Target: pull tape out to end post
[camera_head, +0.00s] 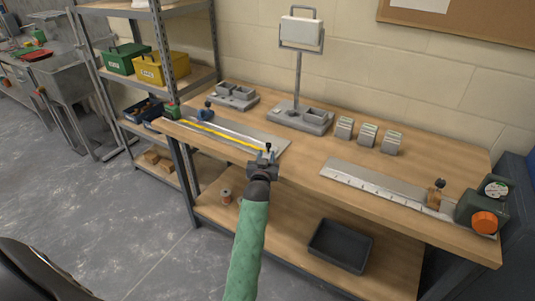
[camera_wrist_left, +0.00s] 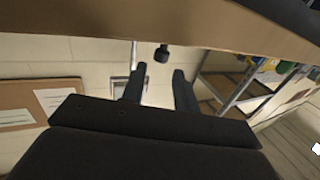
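A yellow tape (camera_head: 225,133) lies drawn out along a grey plate (camera_head: 268,142) at the left of the bench. It runs from near a small green case (camera_head: 172,111) and a blue knob (camera_head: 206,113) towards a dark post (camera_head: 268,147) at the plate's near end. My left gripper (camera_head: 265,158) is at that end, close to the post. In the left wrist view, its fingers (camera_wrist_left: 157,88) are apart with nothing seen between them, and a dark knob (camera_wrist_left: 161,53) shows beyond them. Whether the tape touches the post is hidden. My right gripper is out of view.
A second grey plate (camera_head: 375,184) with a white scale lies at the right, beside a green case with an orange knob (camera_head: 485,222). Several grey blocks (camera_head: 367,135) and a lamp-like stand (camera_head: 298,70) are at the back. The wooden bench (camera_head: 300,160) is clear between the plates.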

